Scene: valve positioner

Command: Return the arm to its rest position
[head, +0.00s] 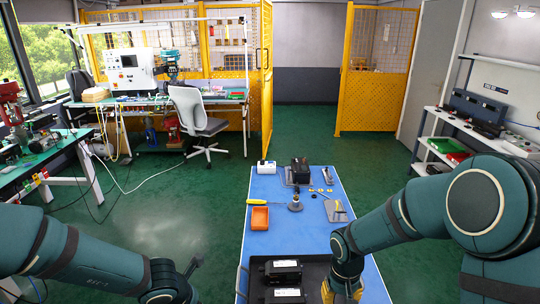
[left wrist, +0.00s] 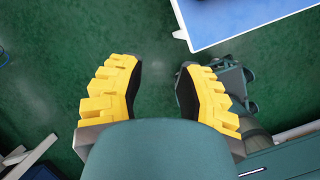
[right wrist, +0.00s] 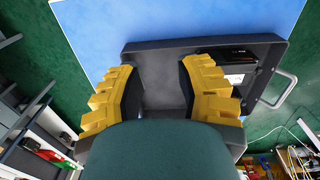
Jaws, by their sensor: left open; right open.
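My right gripper (head: 343,292) is over the right part of a dark tray at the near end of the blue table. In the right wrist view its yellow fingers (right wrist: 158,85) are spread apart with nothing between them, above the dark grey tray (right wrist: 160,48). My left arm reaches in from the left over the green floor. In the left wrist view its gripper's yellow fingers (left wrist: 158,88) are open and empty above the floor, left of the blue table's edge.
The blue table (head: 275,236) carries an orange bin (head: 260,218), a yellow-handled tool (head: 257,202), a white device (head: 266,167) and a black device (head: 300,170). Two black units (head: 283,270) lie in the tray. A shelf stands right; open green floor lies left.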

